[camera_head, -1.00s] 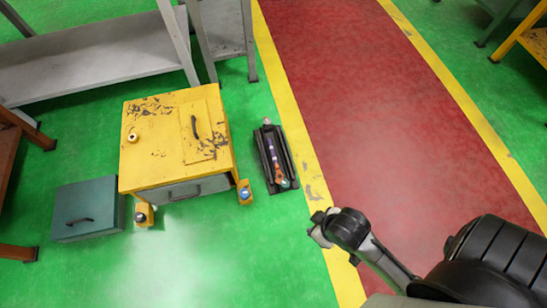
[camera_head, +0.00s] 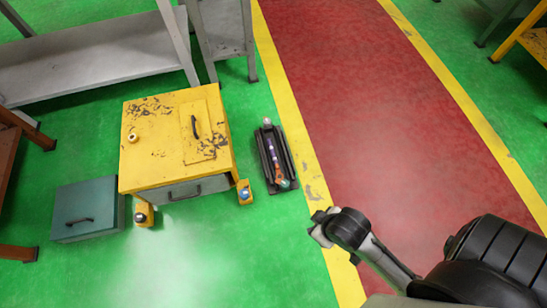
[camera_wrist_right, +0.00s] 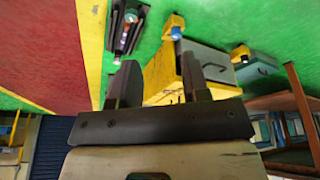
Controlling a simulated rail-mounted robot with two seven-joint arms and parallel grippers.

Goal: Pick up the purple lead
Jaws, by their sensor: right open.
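A thin purple piece, which looks like the purple lead (camera_head: 271,152), lies in a long dark tray (camera_head: 264,160) on the green floor. Orange and teal parts lie at the tray's near end, close to the purple piece. My right gripper (camera_head: 320,229) is to the right of and nearer than the tray, above the yellow floor line, and apart from it. In the right wrist view its two dark fingers (camera_wrist_right: 158,84) are spread with nothing between them, and the tray (camera_wrist_right: 116,30) shows at the top left. My left gripper is not in view.
A worn yellow cabinet (camera_head: 160,140) stands left of the tray, with small yellow blocks (camera_head: 244,192) at its foot. A teal box (camera_head: 87,208) is further left. Grey shelving (camera_head: 90,60) stands behind. The red walkway (camera_head: 400,130) to the right is clear.

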